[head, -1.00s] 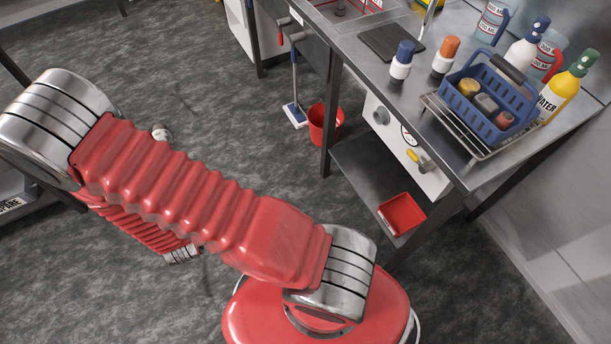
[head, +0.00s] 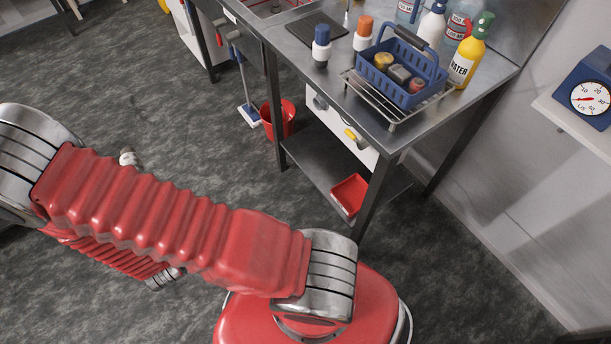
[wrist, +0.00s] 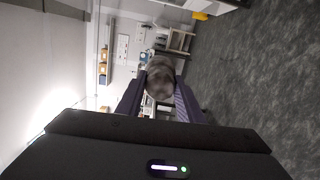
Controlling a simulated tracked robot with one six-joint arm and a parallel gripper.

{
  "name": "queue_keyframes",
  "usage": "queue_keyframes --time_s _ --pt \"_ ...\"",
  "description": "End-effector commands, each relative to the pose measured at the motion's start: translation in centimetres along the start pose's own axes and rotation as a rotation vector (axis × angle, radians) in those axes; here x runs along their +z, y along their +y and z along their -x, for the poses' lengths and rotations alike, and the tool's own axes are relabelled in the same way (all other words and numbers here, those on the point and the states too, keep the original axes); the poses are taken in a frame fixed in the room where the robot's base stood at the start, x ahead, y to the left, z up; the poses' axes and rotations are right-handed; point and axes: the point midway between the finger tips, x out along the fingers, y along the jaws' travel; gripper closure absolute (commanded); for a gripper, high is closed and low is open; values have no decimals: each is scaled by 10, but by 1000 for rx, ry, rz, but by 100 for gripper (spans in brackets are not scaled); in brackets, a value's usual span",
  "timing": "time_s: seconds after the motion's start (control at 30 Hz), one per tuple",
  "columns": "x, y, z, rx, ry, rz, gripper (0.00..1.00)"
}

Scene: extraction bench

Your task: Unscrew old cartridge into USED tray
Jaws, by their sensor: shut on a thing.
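In the wrist view my gripper (wrist: 160,100) is shut on a short, rounded, mottled grey-brown cylinder, the cartridge (wrist: 160,76), held end-on between the two dark fingers. In the head view my gripper is hidden behind my red arm. A small pale cylindrical piece (head: 128,157) shows just past the arm's upper edge; I cannot tell if it is the held cartridge. A red tray (head: 349,194) lies on the lower shelf of the bench, well to the right of my arm. Its label is not readable, so I cannot tell if it is the USED tray.
The steel bench (head: 305,75) carries a blue basket (head: 402,75) on a wire rack, capped bottles and a yellow WATER bottle (head: 467,55). A white panel (head: 345,130) with a yellow handle sits beneath. A red bucket (head: 279,119) and mop stand left. A blue gauge (head: 588,90) is right.

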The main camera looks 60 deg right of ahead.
Motion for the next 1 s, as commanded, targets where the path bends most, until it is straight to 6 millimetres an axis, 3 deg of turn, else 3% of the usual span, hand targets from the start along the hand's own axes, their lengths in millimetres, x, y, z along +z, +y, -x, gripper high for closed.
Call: queue_keyframes --time_s 0.47,0.67,1.0 --pt "16 -7 -10 -15 -38 -2 100" --pt "56 -33 -36 -69 -133 -11 100" --pt "159 -95 -75 -196 -351 -54 100"
